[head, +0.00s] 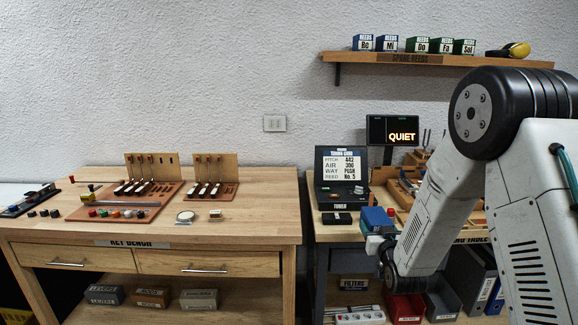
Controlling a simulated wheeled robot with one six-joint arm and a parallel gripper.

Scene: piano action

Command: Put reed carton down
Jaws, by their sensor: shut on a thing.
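A blue reed carton (376,218) shows at the left front of the tuning table, partly hidden by my gripper. My gripper (377,238) is shut on it, at the end of my arm, which reaches in from the right. The carton's label cannot be read here. Whether its underside touches the table or hangs above it cannot be told. More reed cartons stand on the wall shelf (436,59): blue Re (363,43) and Mi (386,43), then green Do (417,45), Fa (440,46) and Sol (464,47).
A wooden tray (400,200) lies to the right, partly hidden by my arm. A QUIET screen (392,130) stands behind. The key bench (240,222) has bare wood at its right.

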